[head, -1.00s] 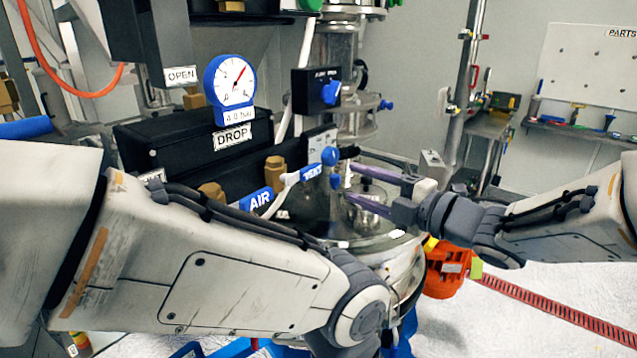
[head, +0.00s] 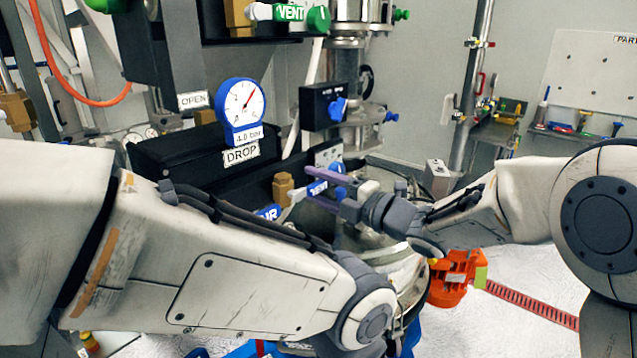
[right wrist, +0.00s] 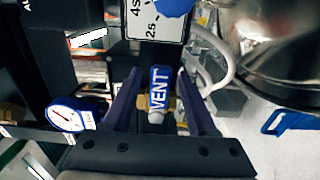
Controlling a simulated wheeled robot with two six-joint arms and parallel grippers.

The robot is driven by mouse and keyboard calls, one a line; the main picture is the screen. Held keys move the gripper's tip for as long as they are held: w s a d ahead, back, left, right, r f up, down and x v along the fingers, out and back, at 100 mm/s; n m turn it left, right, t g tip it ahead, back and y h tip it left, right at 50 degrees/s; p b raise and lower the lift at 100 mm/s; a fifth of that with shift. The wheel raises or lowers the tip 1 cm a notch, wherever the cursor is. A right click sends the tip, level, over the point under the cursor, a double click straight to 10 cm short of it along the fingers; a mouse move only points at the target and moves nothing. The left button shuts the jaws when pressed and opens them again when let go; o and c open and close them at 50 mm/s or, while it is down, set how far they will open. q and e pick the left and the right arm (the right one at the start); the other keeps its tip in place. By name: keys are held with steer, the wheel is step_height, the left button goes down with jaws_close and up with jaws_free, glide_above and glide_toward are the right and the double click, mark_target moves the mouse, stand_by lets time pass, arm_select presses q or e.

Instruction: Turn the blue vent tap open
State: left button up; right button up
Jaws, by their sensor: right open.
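The blue vent tap (head: 317,188) has a blue lever and sits low on the black panel beside the blue air tap (head: 270,212). In the right wrist view the blue vent tap (right wrist: 160,90) shows its VENT label and a pale rounded end. My right gripper (head: 310,186) is open, its two purple fingers on either side of the lever. In the right wrist view the right gripper (right wrist: 157,75) shows a gap between the lever and each finger. My left arm crosses the lower left; its gripper is out of view.
A blue gauge (head: 241,105) marked 4.0 bar stands above the DROP label. A green VENT tap (head: 290,13) is at the top. A black box with a blue knob (head: 337,108) is above my right gripper. An orange motor (head: 452,278) stands on the floor.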

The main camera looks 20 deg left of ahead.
jaws_close()
stand_by(1.4)
